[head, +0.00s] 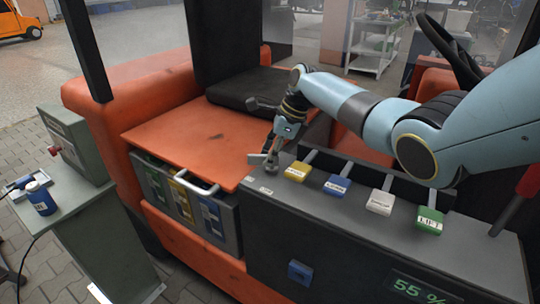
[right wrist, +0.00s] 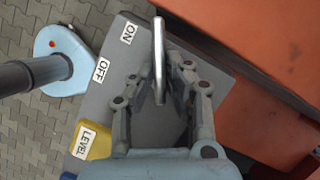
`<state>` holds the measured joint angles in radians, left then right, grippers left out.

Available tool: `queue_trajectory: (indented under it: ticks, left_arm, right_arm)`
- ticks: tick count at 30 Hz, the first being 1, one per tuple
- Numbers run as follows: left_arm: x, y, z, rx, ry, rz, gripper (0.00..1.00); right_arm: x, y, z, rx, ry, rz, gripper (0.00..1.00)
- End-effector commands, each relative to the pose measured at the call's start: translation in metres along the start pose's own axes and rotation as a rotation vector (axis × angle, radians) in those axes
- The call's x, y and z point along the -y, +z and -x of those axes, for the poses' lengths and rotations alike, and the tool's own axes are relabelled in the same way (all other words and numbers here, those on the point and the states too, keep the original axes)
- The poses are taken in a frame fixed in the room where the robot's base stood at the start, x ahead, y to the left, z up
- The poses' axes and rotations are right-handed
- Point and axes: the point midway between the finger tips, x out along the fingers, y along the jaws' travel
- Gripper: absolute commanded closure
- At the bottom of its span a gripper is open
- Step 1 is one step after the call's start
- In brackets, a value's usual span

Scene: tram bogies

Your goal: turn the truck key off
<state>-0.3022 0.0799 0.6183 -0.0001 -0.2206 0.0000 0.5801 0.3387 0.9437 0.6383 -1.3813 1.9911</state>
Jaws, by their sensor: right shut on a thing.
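The truck key shows in the right wrist view as a shiny metal bar (right wrist: 158,60), standing on the grey console top between my fingers. An ON label (right wrist: 128,34) lies close beside it, and an OFF label (right wrist: 101,70) lies further along the same edge. My right gripper (head: 268,157) is at the console's left end in the head view, and it also shows in the right wrist view (right wrist: 160,70). It is shut on the key. The fingers hide the key's lower part, so its exact setting is hard to tell. My left gripper is not in view.
Yellow (head: 297,171), blue (head: 337,185), white (head: 380,202) and green (head: 429,220) lever knobs stand along the console (head: 330,235). A steering wheel (head: 449,52) is behind my right arm.

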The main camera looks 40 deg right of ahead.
Motion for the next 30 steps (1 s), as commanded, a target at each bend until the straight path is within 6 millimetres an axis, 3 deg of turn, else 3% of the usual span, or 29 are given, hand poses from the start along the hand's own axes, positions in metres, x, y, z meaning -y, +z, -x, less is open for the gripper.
queue_trajectory:
  ticks: [14,30]
  left_arm:
    - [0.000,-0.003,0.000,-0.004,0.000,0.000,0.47]
    - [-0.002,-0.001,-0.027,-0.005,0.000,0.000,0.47]
  right_arm:
    - [0.000,0.000,0.000,0.001,0.060,0.139,1.00]
    - [-0.003,-0.001,-0.003,0.002,0.249,0.597,1.00]
